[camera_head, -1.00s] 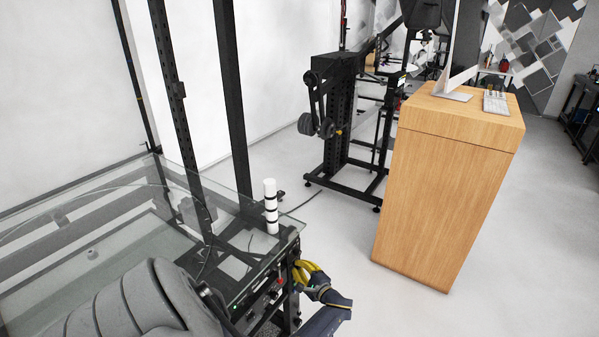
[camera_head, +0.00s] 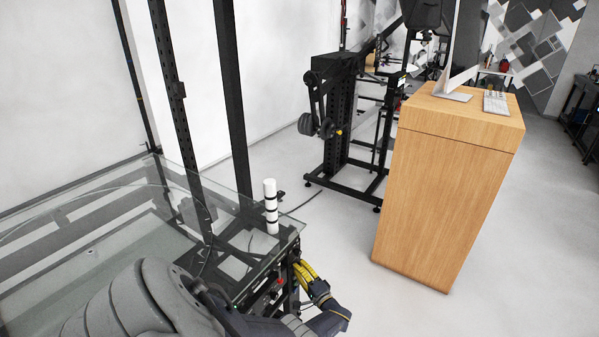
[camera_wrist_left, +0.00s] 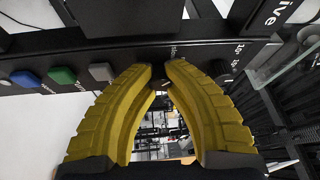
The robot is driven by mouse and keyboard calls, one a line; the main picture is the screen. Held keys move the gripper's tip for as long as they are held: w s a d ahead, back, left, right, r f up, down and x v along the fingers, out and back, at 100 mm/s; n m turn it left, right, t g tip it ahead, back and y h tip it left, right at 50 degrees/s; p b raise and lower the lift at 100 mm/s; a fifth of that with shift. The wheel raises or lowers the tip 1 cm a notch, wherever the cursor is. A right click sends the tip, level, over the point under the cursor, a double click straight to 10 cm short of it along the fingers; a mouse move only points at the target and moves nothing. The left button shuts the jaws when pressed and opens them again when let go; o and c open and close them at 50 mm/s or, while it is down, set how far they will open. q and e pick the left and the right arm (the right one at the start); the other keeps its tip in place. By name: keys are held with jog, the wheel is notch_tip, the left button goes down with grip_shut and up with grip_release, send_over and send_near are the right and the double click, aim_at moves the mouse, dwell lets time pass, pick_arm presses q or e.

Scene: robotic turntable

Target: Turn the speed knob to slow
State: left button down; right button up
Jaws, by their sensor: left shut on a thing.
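My left gripper (camera_head: 299,265) has yellow ribbed fingers and is at the dark control panel (camera_head: 262,300) on the side of the glass-topped turntable (camera_head: 110,243). In the left wrist view the fingertips (camera_wrist_left: 158,78) are shut on a small dark knob (camera_wrist_left: 161,85) under the panel edge. Only a little of this knob shows between the tips, and its pointer and setting cannot be read. A second dark round knob (camera_wrist_left: 221,70) sits just right of the fingers, with small white print above it. My right gripper is in neither view.
Blue (camera_wrist_left: 25,78), green (camera_wrist_left: 62,76) and grey (camera_wrist_left: 101,72) buttons line the panel left of the fingers. A wooden cabinet (camera_head: 440,195) stands to the right, with open floor between.

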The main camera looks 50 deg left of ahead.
pick_arm(q)
jog(key=shift+s+f+n, duration=0.1)
jog(key=shift+f+n, duration=0.05)
jog(key=shift+n, duration=0.15)
dwell(0.5)
jog(key=c, duration=1.5)
grip_release()
jog(key=shift+o, duration=0.2)
jog(key=shift+d, duration=0.1)
jog(key=s+d+f, duration=0.1)
jog(key=d, duration=1)
jog(key=shift+d+f, duration=0.2)
jog(key=shift+d, duration=0.1)
jog(key=shift+s, duration=0.1)
